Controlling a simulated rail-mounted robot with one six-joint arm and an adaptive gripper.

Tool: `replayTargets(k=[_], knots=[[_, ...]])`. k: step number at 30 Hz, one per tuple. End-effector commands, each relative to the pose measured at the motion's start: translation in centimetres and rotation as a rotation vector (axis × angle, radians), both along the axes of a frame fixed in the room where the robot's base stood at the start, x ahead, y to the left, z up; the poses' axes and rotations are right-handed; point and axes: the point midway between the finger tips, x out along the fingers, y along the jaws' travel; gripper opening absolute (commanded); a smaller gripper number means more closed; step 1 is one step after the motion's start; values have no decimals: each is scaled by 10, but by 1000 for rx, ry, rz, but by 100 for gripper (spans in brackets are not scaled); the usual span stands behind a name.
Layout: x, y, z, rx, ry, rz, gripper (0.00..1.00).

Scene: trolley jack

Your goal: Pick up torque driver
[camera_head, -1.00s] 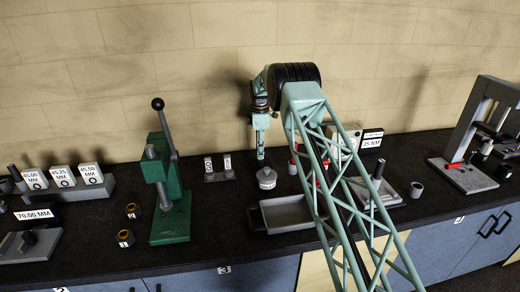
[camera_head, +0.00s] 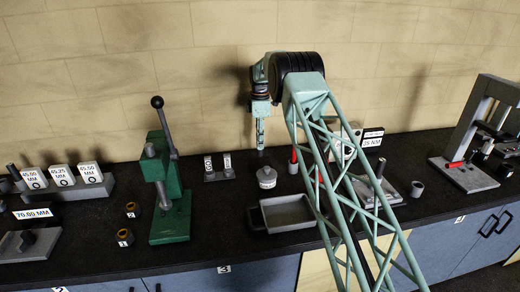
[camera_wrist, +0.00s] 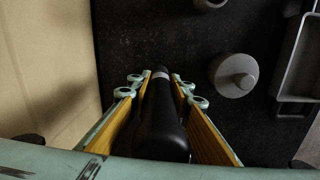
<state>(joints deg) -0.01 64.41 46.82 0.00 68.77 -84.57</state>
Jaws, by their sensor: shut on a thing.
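The torque driver (camera_wrist: 162,120) is a black cylinder with a pale band near its far end. In the wrist view it lies lengthwise between the yellow pads of my gripper (camera_wrist: 156,82), which is shut on it. In the head view my gripper (camera_head: 261,146) points down near the back wall, above the bench and behind the grey knobbed weight. Only a small dark bit of the driver shows below the fingertips there; the rest is hidden by the fingers. I cannot tell whether its lower end touches the bench.
The grey knobbed weight (camera_head: 267,178) stands just in front, with a shallow grey tray (camera_head: 262,229) nearer. Two small labelled blocks (camera_head: 218,172) and a green press (camera_head: 171,215) stand left. My arm crosses the right side, partly hiding red-handled items (camera_head: 293,160). The wall is close behind.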

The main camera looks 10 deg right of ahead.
Motion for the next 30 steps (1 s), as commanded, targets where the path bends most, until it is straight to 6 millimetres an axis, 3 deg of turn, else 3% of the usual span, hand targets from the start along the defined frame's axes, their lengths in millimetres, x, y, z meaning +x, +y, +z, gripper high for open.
replayTargets(k=[6,12,30], knots=[[1,0,28,0,-2,0,4],[1,0,41,0,-2,0,4],[0,0,45,0,-1,0,4]])
